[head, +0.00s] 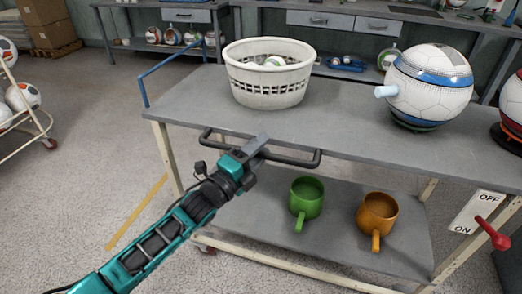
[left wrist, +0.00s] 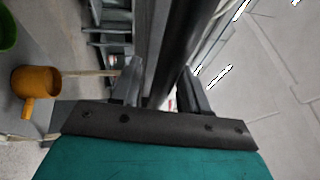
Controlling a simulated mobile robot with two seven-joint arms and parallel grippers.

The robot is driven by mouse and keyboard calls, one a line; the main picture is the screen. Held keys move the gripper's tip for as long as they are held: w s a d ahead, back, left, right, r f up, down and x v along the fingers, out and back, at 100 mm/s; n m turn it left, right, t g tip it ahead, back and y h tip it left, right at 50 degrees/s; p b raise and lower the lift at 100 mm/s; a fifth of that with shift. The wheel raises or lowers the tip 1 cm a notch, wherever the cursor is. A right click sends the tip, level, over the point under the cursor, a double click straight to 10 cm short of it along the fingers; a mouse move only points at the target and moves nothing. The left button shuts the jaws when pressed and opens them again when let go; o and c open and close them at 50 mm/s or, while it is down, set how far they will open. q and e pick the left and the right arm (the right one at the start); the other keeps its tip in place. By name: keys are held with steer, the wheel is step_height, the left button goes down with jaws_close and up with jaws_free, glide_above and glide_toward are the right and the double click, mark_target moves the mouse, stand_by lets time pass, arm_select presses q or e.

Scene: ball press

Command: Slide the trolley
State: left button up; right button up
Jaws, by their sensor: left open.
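The trolley is a grey two-level cart (head: 180,105) with cream legs and a small caster at the lower left. A black bar handle (head: 297,162) runs along its front edge. My left gripper (head: 260,147) is at the left-middle part of this handle. In the left wrist view the dark handle bar (left wrist: 185,45) passes between the two spread fingers of the left gripper (left wrist: 162,85). The fingers are open around it, and I cannot tell whether either touches it. My right gripper is not in view.
On the trolley top stand a white basket (head: 268,95) and a ball-like device (head: 430,85). The lower shelf holds a green mug (head: 307,197) and an orange mug (head: 377,217). An ON/OFF panel (head: 476,211) with a red lever is at right. Floor at left is mostly clear.

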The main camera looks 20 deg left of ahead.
arm_select(q)
steer(key=shift+w+d, duration=0.15)
steer(key=shift+w, duration=0.15)
steer(key=shift+c, duration=0.2)
steer(key=shift+r, duration=0.15)
steer(key=c, duration=0.8)
jaws_close()
steer(key=shift+r, duration=0.1)
